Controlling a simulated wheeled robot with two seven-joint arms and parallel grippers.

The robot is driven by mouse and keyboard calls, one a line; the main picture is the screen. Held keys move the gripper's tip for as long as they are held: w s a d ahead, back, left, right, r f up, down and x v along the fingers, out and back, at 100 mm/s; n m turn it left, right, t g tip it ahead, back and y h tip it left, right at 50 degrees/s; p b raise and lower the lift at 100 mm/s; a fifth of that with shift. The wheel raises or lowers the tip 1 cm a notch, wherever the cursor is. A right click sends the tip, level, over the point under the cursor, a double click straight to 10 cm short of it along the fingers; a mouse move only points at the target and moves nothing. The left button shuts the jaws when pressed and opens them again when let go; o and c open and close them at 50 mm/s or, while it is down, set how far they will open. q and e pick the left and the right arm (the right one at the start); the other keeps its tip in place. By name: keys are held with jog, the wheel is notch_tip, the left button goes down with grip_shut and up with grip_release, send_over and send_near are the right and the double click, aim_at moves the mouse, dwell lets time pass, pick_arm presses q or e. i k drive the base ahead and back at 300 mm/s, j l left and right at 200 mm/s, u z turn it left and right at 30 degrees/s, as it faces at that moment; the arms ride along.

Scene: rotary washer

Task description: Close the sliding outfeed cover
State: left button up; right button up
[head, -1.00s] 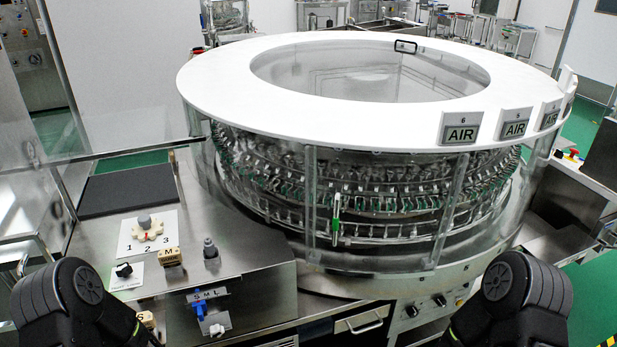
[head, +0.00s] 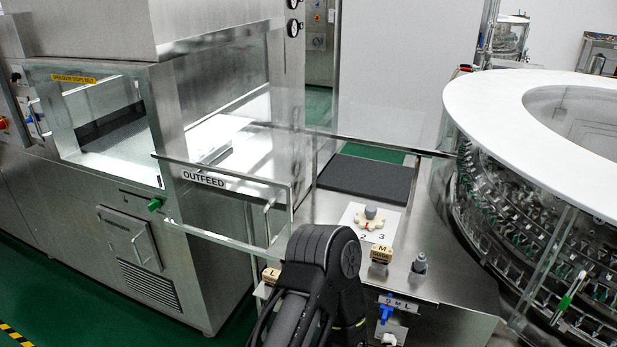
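The outfeed cover (head: 232,200) is a clear panel with a pale frame and an OUTFEED label (head: 204,178), at the corner of the steel cabinet in the head view. It has a metal handle (head: 268,218) near its right end. The cabinet's side opening shows above and behind it; I cannot tell how far along its track the cover stands. My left arm rises at the bottom centre, in front of and to the right of the cover. Its gripper does not show, and neither does my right gripper.
The rotary washer (head: 480,110) stands at the right. A green knob (head: 155,204) is left of the cover. Green floor (head: 60,300) is open at lower left.

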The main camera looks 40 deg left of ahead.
aim_at(198, 177)
jog(key=u, duration=2)
